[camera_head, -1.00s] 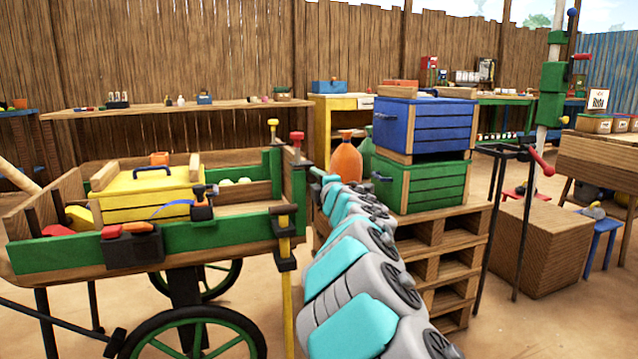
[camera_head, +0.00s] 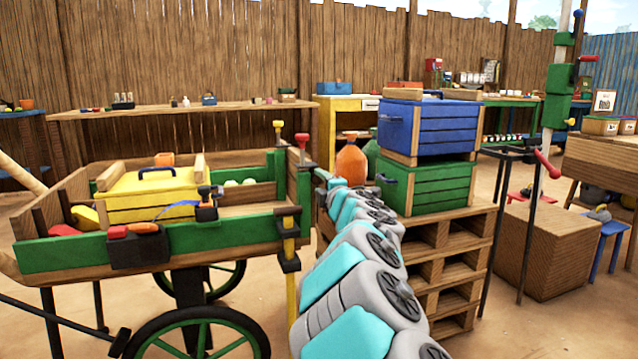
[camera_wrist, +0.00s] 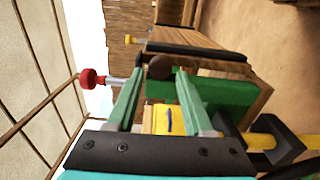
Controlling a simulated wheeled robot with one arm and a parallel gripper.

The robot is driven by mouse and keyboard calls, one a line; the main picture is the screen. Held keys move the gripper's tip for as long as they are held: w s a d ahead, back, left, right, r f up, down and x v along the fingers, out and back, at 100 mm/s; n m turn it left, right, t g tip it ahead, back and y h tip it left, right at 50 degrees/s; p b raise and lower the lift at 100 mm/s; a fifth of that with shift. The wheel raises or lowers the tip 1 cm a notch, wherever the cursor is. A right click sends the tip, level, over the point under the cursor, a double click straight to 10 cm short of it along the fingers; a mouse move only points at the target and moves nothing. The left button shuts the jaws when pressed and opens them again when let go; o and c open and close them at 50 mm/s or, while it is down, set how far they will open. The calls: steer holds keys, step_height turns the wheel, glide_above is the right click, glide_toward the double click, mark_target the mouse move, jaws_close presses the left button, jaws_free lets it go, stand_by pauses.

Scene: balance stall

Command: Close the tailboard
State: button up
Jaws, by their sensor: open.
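The tailboard (camera_head: 303,200) is the green and brown end board at the right end of the cart (camera_head: 150,247). It looks roughly upright; I cannot tell whether it sits fully against the sides. A red-knobbed pin (camera_head: 301,141) and a yellow-knobbed pin (camera_head: 278,126) stand at that end. My gripper (camera_wrist: 158,75) is open, close to the board's top edge. In the wrist view a dark brown rounded part (camera_wrist: 159,67) shows between the fingertips, and the red knob (camera_wrist: 90,79) is beside the left finger. Contact cannot be told. In the head view my arm hides part of the gripper.
The cart holds a yellow box (camera_head: 150,196). A yellow post (camera_head: 290,270) with black clamps stands by the cart's near right corner. Right of my arm are stacked pallets (camera_head: 455,265) bearing a green crate (camera_head: 440,188) and a blue crate (camera_head: 440,130). Bare ground lies between cart and back bench.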

steer(key=v, duration=0.6)
stand_by(0.3)
